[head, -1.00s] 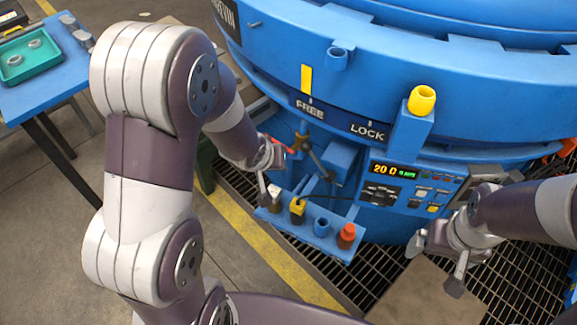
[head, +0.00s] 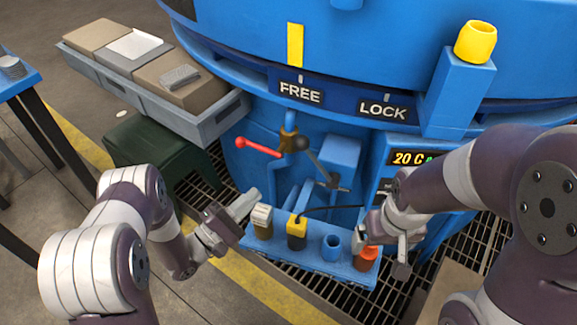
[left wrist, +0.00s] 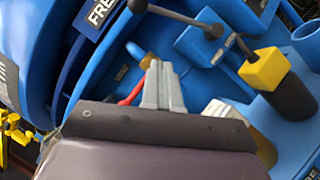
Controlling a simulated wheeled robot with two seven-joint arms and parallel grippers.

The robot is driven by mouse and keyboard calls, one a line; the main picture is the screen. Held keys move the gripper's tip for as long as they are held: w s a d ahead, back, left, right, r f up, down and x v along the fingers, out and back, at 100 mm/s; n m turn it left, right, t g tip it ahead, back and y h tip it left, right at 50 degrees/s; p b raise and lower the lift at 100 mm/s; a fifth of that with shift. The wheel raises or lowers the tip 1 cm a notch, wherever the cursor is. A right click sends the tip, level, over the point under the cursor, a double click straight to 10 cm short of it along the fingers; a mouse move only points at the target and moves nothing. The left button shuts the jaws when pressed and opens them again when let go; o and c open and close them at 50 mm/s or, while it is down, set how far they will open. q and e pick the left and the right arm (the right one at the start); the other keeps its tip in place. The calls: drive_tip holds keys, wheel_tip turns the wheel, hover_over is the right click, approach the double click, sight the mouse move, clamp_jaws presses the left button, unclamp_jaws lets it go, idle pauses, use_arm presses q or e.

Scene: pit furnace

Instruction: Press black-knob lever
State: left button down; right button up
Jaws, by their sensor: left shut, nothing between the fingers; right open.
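The black-knob lever (head: 302,144) is on the blue furnace's front below the FREE and LOCK labels, its rod slanting down right from the round knob. The knob also shows in the left wrist view (left wrist: 137,6) at the top edge. A red-handled lever (head: 258,148) is just left of it. My left gripper (head: 247,202) is shut and empty, below and left of the knob, apart from it. Its shut fingers show in the left wrist view (left wrist: 162,85), partly covering the red handle. My right gripper (head: 385,250) is open beside the red-capped item (head: 367,259) on the shelf; contact is unclear.
A blue shelf (head: 315,267) below the levers holds a grey-white-topped item (head: 262,222), a yellow-topped black item (head: 297,232) and a blue cup (head: 331,247). A lit display (head: 410,158) is on the right. A grey tray with boxes (head: 215,122) stands back left.

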use_arm(q)
drive_tip(key=s+d+r+b+x, duration=0.1)
drive_tip(key=s+b+x, duration=0.1)
drive_tip(key=x, duration=1.1)
drive_tip(key=shift+s+d, duration=0.15)
drive_tip(key=shift+d, duration=0.05)
drive_tip(key=shift+r, duration=0.2)
